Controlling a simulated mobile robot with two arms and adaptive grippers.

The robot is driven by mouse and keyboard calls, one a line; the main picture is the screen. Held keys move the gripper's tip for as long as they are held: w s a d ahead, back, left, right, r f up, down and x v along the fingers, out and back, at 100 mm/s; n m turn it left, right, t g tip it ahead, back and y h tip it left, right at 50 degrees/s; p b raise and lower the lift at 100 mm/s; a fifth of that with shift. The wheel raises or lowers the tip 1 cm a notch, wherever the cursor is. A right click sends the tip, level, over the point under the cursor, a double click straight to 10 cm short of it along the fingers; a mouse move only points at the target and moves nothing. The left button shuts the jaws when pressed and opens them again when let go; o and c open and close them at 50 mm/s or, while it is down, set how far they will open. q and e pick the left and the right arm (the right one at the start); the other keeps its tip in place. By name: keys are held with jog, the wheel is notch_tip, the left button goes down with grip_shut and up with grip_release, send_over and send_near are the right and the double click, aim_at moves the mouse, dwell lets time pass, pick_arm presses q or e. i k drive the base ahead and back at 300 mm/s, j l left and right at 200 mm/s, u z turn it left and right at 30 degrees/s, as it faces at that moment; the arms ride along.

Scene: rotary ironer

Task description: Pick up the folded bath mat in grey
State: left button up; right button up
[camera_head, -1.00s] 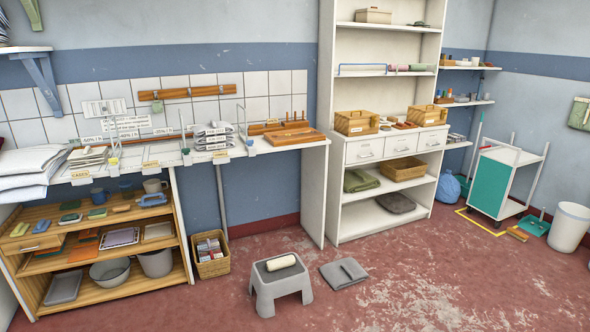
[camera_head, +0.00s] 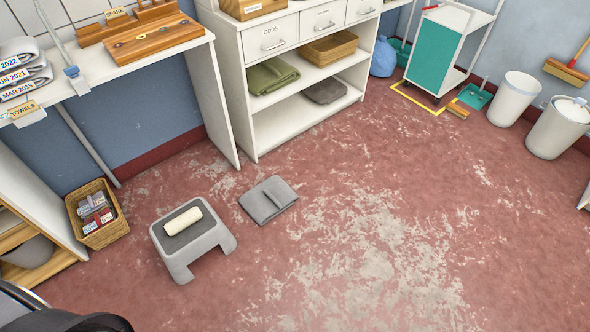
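A grey folded cloth (camera_head: 268,200) that looks like the folded bath mat lies flat on the red floor, right of the step stool, with a narrow strip or fold on its top. I cannot tell for sure which of the two grey ones is the bath mat. Neither of my grippers is in view. A dark rounded part in the bottom left corner seems to be mine.
A grey step stool (camera_head: 202,246) with a cream roll (camera_head: 183,221) on it stands left of the grey cloth. A wicker basket (camera_head: 104,236) stands by the wall. The white cabinet (camera_head: 257,138) is behind. The worn floor (camera_head: 400,235) to the right and front is clear.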

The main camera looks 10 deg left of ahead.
aim_at(268, 199)
jog(key=i+l+u, duration=0.3)
jog(key=i+u, duration=0.15)
jog(key=i+l+u, duration=0.85)
jog(key=l, duration=0.3)
jog(key=i, duration=0.1)
